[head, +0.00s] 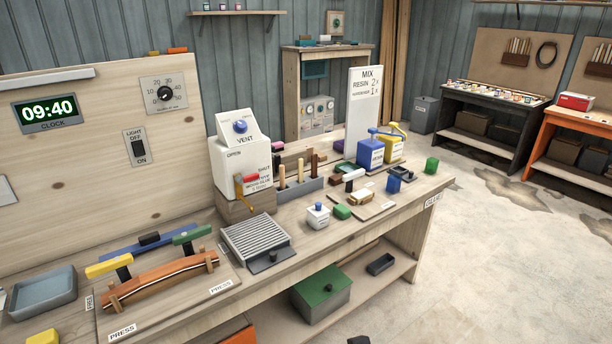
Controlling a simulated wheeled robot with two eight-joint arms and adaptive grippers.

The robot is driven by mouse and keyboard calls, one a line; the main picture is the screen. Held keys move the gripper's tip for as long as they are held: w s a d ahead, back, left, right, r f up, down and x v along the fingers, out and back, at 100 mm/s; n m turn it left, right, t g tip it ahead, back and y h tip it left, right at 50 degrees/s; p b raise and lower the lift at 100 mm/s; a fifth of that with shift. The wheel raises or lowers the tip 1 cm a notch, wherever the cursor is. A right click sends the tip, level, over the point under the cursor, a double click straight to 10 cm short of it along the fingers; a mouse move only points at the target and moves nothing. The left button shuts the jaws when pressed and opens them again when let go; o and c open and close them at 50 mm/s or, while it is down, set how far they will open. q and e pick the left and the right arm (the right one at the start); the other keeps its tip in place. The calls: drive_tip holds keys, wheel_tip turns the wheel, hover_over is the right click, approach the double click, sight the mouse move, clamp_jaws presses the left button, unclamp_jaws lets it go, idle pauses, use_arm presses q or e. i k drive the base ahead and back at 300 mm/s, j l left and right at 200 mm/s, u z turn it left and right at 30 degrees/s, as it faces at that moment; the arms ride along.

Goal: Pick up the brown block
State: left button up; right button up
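No loose block shows clearly as the brown block, and I cannot tell which thing it is. A small tan-brown block with a pale top (361,198) lies on a wooden board (372,209) on the right half of the bench. A larger brown block (236,209) sits under the white vent box (228,163). A curved brown wooden strip (160,279) lies in the press at the left front, between upright pegs. Neither of my grippers is in view.
A green-lidded box (320,290) stands on the lower shelf. The floor at right is open.

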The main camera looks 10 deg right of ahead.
sight(335, 180)
drive_tip(key=i+l+u, duration=0.15)
drive_tip(key=l, duration=0.2)
drive_tip(key=i+l+u, duration=0.1)
drive_tip(key=l, duration=0.3)
drive_tip(key=i+l+u, duration=0.15)
drive_tip(key=l, duration=0.2)
drive_tip(key=i+l+u, duration=0.15)
drive_tip(key=l, duration=0.25)
drive_tip(key=l+u, duration=0.1)
drive_tip(key=l, duration=0.3)
drive_tip(key=i, duration=0.05)
